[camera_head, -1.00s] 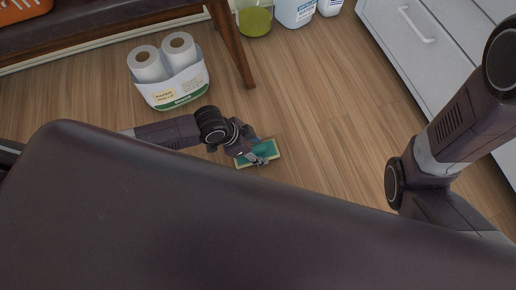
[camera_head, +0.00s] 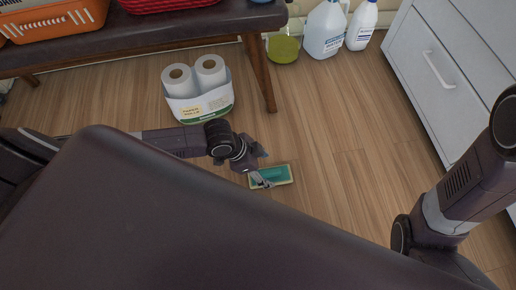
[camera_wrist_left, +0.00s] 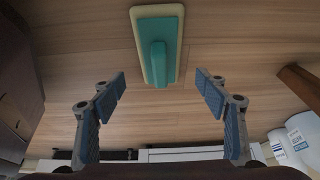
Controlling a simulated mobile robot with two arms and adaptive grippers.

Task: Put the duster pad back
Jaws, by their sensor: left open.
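The duster pad (camera_head: 280,174) is a flat teal rectangle with a cream border, lying on the wooden floor. In the left wrist view the pad (camera_wrist_left: 171,22) is at top centre, with a raised teal handle (camera_wrist_left: 158,62) pointing toward my gripper. My left gripper (camera_head: 262,170) is at the pad's left end in the head view, and one finger overlaps the pad in the picture. In the wrist view the left gripper (camera_wrist_left: 160,88) has its fingers wide apart and nothing between them. The right arm shows at the right, but its gripper is out of view.
A paper towel pack (camera_head: 200,108) stands on the floor behind my left arm. A dark bench (camera_head: 150,27) holds orange (camera_head: 55,22) and red baskets. Bottles (camera_head: 325,30) stand by the wall, left of a white drawer cabinet (camera_head: 440,75). Floor right of the pad is clear.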

